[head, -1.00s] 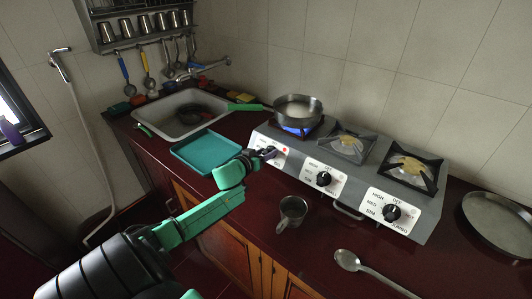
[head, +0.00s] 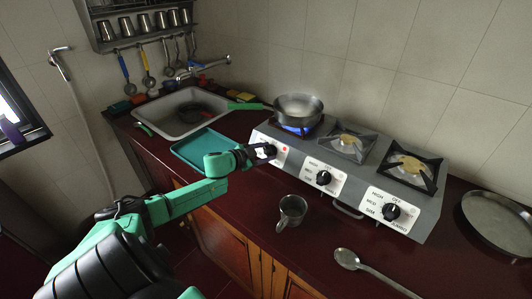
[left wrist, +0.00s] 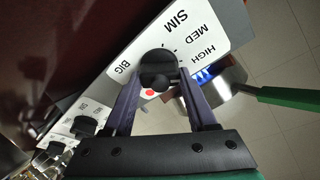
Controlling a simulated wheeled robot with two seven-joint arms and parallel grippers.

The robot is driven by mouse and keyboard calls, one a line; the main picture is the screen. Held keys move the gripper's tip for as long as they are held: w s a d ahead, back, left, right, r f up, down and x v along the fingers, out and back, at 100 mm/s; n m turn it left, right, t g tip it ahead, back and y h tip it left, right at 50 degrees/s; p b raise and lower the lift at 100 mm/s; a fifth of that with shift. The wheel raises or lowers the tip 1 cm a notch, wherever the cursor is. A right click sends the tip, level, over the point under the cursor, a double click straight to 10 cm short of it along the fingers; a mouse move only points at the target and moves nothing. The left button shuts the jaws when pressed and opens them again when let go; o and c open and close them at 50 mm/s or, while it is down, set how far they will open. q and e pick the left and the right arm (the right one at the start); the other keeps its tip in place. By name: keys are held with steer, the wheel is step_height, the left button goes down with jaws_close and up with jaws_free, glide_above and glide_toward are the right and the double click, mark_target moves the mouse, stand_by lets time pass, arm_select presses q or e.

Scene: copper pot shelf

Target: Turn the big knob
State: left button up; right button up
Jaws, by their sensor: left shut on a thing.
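The big knob (left wrist: 158,64) is a round black knob on a white dial plate (left wrist: 197,35) marked SIM, MED, HIGH and BIG. It is the leftmost knob on the stove front. My left gripper (left wrist: 158,80) is shut on it, with one finger on each side, in the left wrist view. In the head view my left gripper (head: 258,153) reaches the stove's left end and partly hides the knob. My right gripper is in neither view.
A green-handled pan (head: 298,107) sits over a blue flame on the left burner of the stove (head: 352,178). Two other knobs are to the right. A metal cup (head: 291,211), a spoon (head: 347,259) and a teal tray (head: 195,150) are nearby.

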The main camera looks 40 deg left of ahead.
arm_select(q)
steer(key=m+g+h, duration=0.1)
steer(key=m, duration=0.5)
steer(key=shift+b, duration=0.35)
steer(key=m+g, duration=0.1)
steer(key=m, duration=0.4)
steer(key=o, duration=1.4)
steer(key=shift+c, duration=0.2)
